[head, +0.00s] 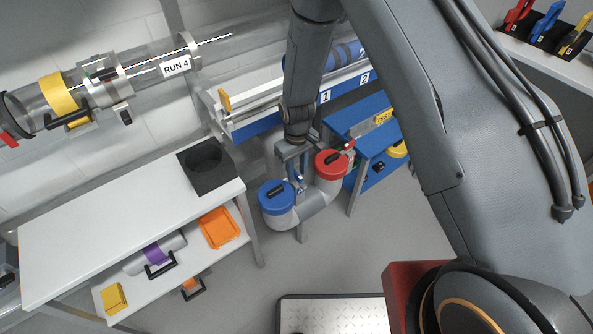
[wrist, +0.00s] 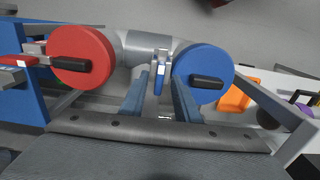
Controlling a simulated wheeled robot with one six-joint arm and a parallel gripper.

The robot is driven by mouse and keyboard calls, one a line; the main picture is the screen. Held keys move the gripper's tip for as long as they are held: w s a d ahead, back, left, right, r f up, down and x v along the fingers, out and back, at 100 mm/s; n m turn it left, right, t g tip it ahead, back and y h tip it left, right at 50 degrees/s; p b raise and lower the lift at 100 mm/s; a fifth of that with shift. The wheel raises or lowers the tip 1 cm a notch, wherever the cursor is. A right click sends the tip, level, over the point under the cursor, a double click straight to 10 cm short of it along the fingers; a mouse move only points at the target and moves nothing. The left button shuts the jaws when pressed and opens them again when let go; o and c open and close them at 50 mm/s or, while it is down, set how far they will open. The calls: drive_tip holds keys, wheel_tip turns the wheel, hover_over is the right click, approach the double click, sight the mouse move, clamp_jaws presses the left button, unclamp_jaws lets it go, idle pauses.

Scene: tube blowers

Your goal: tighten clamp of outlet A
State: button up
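A grey U-shaped pipe (head: 316,203) has a blue cap (head: 277,196) and a red cap (head: 331,163), each with a black grip. In the wrist view the red cap (wrist: 84,64) is at left and the blue cap (wrist: 203,73) at right. My gripper (wrist: 160,92) is open, with one finger on each side of this lever and gaps visible. In the head view my gripper (head: 297,163) hides part of the pipe. I cannot read any outlet letter.
A blue bench (head: 362,115) stands behind the red cap. A white table (head: 110,220) with a black square holder (head: 206,166) is at left. A clear tube marked RUN 4 (head: 150,65) runs above.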

drive_tip(key=shift+f, duration=0.25)
clamp_jaws()
